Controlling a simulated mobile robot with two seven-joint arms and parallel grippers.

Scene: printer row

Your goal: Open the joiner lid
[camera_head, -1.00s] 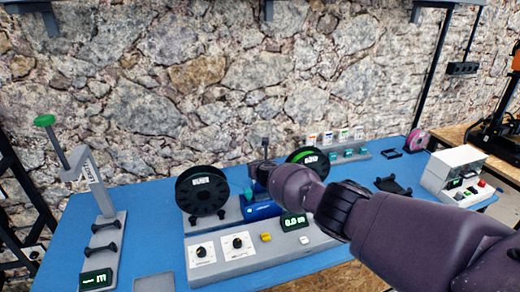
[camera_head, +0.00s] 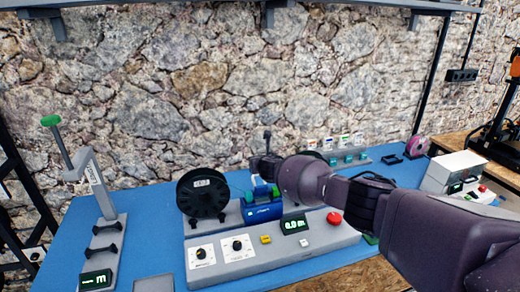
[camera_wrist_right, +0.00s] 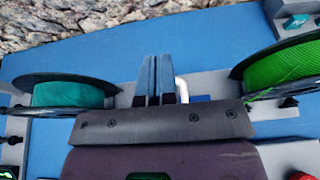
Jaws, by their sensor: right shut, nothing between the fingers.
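The joiner is a small blue device (camera_head: 262,212) on the grey console (camera_head: 218,269), between two filament spools. My right arm comes in from the right, and its gripper (camera_head: 260,184) is over the joiner. In the right wrist view the gripper (camera_wrist_right: 156,70) is shut, its two fingers side by side with nothing between them. A white bent rod (camera_wrist_right: 183,91) shows just right of the fingers, and a bit of blue joiner body (camera_wrist_right: 200,99) beside it. The gripper's body hides most of the joiner there. I cannot tell the lid's position. My left gripper is not in view.
A black spool (camera_head: 202,193) stands left of the joiner; a green spool (camera_wrist_right: 285,68) stands right of it. The console carries dials, a display (camera_head: 294,224) and a red button (camera_head: 334,219). A green-knobbed lever stand (camera_head: 98,200) is at the left.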

